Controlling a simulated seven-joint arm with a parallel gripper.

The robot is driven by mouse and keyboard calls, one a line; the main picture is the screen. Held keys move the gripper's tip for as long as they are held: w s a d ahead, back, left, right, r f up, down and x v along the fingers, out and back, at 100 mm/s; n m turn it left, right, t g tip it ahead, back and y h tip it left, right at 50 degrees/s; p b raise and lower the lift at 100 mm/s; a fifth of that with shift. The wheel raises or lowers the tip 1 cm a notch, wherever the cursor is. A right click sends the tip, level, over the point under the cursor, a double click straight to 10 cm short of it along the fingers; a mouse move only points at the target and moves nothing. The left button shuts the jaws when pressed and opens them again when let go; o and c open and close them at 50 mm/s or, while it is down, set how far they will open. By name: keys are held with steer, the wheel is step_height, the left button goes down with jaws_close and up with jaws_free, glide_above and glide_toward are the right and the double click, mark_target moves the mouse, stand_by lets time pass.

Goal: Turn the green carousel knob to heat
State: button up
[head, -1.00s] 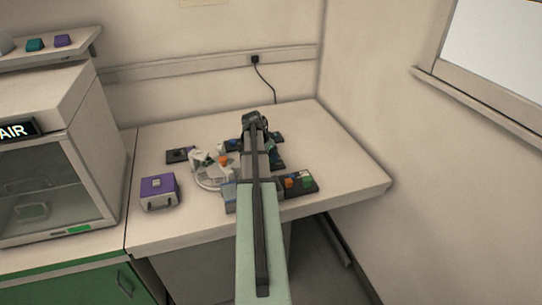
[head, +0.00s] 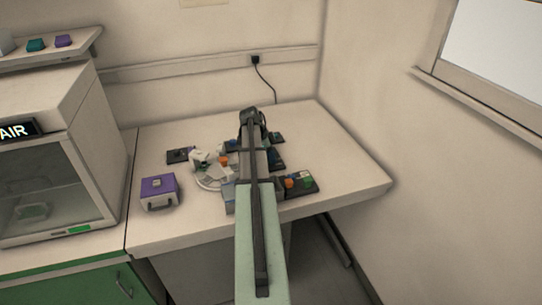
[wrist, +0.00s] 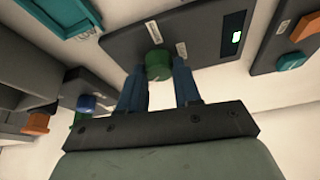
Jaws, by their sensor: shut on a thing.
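The green carousel knob (wrist: 158,62) stands on a dark grey panel (wrist: 205,38) in the wrist view. My gripper (wrist: 159,74) has one blue finger on each side of this knob and is shut on it. Two small white labels sit on the panel near the knob, one above it and one to its right; their text is too small to read. In the head view my arm hides my gripper and this knob.
In the wrist view, a blue knob (wrist: 86,103) and an orange knob (wrist: 37,122) lie to the left. Another panel with an orange knob (wrist: 305,27) is at right. In the head view, a purple case (head: 159,190) stands left of the devices; the table's right side is clear.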

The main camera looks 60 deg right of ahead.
steer(key=o, duration=1.1)
steer(key=shift+c, duration=0.2)
steer(key=v, duration=1.4)
steer(key=shift+s+d, duration=0.1)
